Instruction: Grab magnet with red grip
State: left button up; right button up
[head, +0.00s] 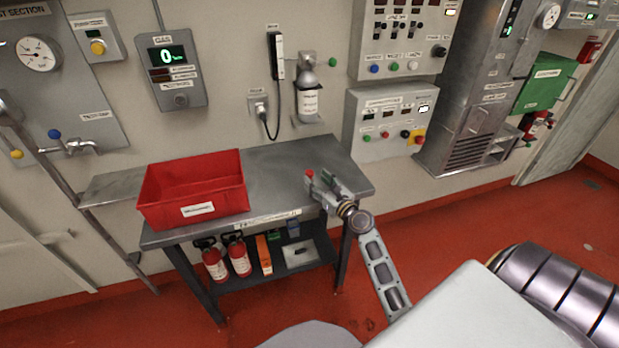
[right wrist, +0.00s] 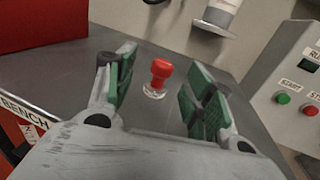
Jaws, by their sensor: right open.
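The magnet with the red grip (right wrist: 159,74) stands upright on the bench top, its pale round base below the red knob. In the head view its red top (head: 309,173) shows just past my right gripper's far finger. My right gripper (head: 327,184) is open over the right end of the bench. In the right wrist view the magnet is ahead of and between the two green-padded fingers (right wrist: 160,90), with a gap on each side and no contact seen. My left gripper is not in view.
The grey metal bench (head: 275,165) carries a red bin (head: 193,212) on its left. A dispenser bottle (head: 309,98) hangs on the wall behind, and a control panel (head: 388,122) is at the right. The bench top around the magnet is clear.

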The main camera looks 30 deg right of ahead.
jog(key=shift+w, duration=0.65)
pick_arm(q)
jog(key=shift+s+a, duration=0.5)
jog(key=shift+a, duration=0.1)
